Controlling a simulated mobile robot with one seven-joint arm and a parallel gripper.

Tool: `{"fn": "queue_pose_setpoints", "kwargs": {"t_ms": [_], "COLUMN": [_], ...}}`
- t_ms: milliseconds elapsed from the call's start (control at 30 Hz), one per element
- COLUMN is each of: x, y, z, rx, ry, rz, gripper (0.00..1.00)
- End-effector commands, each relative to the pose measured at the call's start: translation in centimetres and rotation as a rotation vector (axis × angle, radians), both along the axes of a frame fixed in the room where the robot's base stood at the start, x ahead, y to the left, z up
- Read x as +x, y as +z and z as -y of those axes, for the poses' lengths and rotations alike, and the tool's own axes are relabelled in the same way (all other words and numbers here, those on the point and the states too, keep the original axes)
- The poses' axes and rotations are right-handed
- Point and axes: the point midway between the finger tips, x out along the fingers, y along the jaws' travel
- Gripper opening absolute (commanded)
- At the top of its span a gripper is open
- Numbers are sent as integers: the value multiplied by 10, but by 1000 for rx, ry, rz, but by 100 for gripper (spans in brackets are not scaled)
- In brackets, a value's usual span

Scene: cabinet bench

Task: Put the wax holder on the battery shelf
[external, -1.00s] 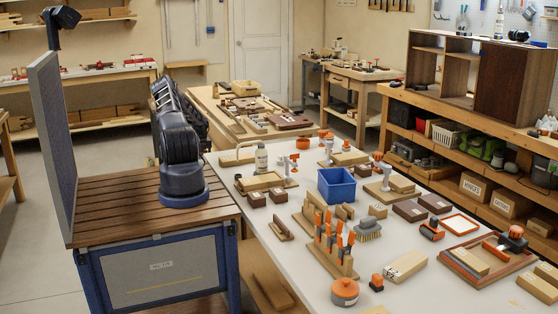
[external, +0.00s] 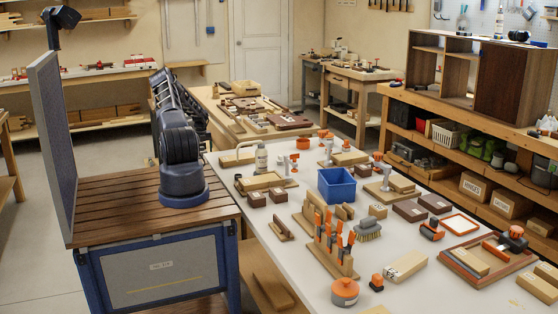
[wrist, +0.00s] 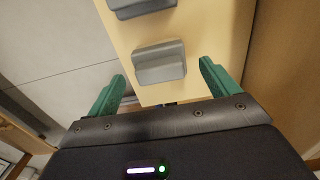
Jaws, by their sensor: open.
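My gripper (wrist: 162,69) is open in the wrist view, with its two green fingers apart. A grey block-like piece (wrist: 160,62) on a pale wooden panel (wrist: 212,30) shows between and beyond the fingertips. A second grey piece (wrist: 140,8) is cut off by the top edge. I see nothing held, and cannot tell whether the fingers touch anything. In the external view my gripper is hidden behind my arm. I cannot tell which object is the wax holder, nor which shelf is the battery shelf.
A white bench (external: 285,262) is crowded with a blue bin (external: 337,186), an orange-lidded pot (external: 345,291), a brush (external: 367,230) and wooden blocks. A wooden cabinet (external: 495,80) with open compartments stands on the shelving at right. Another workbench (external: 225,118) stands behind my arm.

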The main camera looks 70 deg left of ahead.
Motion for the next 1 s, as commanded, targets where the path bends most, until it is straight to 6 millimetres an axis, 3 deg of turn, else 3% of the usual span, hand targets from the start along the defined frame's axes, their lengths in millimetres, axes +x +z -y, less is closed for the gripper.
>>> {"fn": "queue_pose_setpoints", "kwargs": {"t_ms": [100, 333, 800, 933, 1000], "x": [0, 0, 1, 20, 41], "y": [25, 58, 71, 88, 107], "z": [-1, 0, 1, 9, 21], "rx": [3, 1, 0, 10, 20], "ry": [-1, 0, 0, 9, 22], "rz": [0, 0, 0, -6, -13], "gripper": [87, 87, 87, 87, 87]}}
